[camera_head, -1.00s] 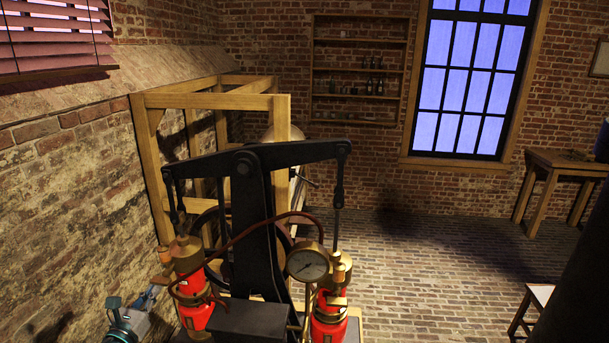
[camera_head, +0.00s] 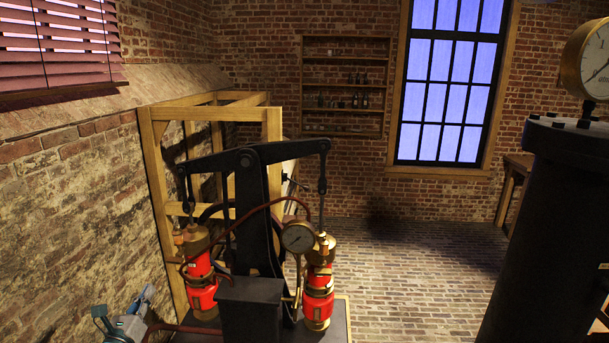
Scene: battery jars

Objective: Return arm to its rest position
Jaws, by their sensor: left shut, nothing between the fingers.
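Most of the left arm is outside the picture. My right gripper is not in view.
A black beam machine (camera_head: 254,205) with a red cylinder on each side and a dial gauge (camera_head: 298,237) stands close to the left gripper. A wooden frame (camera_head: 273,130) is behind it. A large dark cylinder (camera_head: 548,225) stands at the right. Brick floor (camera_head: 420,265) between is clear.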

